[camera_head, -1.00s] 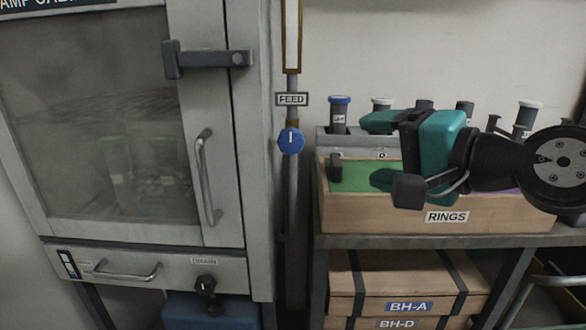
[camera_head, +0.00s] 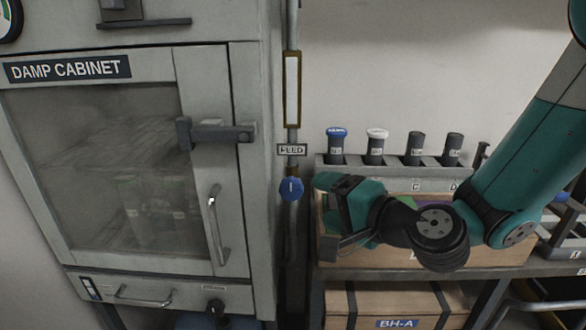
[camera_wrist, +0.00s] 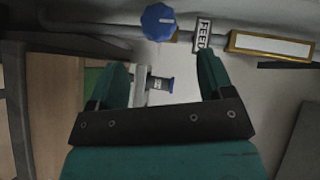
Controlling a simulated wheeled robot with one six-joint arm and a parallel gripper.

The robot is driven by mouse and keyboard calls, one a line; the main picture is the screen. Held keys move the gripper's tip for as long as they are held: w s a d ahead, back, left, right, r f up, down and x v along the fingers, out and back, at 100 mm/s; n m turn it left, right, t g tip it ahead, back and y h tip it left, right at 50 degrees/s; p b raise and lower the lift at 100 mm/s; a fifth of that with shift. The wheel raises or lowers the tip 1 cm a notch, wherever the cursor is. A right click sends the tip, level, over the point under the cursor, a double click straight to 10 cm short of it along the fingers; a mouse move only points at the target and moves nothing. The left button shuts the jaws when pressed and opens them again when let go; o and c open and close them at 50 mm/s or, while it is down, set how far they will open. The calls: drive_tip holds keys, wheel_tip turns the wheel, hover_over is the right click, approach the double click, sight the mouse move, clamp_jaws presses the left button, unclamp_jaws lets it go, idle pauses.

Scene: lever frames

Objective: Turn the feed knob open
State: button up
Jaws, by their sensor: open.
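The blue feed knob (camera_head: 290,189) sits on the vertical pipe just right of the damp cabinet, below the FEED label (camera_head: 291,149). Its white pointer mark lies about in line with the pipe. In the wrist view the knob (camera_wrist: 158,22) shows at the top middle, beyond the fingertips, beside the FEED label (camera_wrist: 203,35). My gripper (camera_wrist: 162,72) is open and empty, its two teal fingers apart. In the head view my gripper (camera_head: 334,205) is right of the knob, apart from it, in front of the wooden rings box.
The damp cabinet (camera_head: 255,110) stands left, with a door handle (camera_head: 216,225) and latch (camera_head: 215,134) jutting out. A framed gauge (camera_head: 292,88) is above the label. Right are a rack of capped tubes (camera_head: 375,148) and the wooden box (camera_head: 490,252) on a shelf.

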sight(299, 189)
drive_tip(key=p+x, duration=0.5)
drive_tip(key=x, duration=0.3)
drive_tip(key=shift+w+a, duration=0.2)
drive_tip(key=shift+a, duration=0.05)
drive_tip(key=shift+w+a+f, duration=0.2)
drive_tip(key=shift+w+a, duration=0.05)
drive_tip(key=shift+w, duration=0.1)
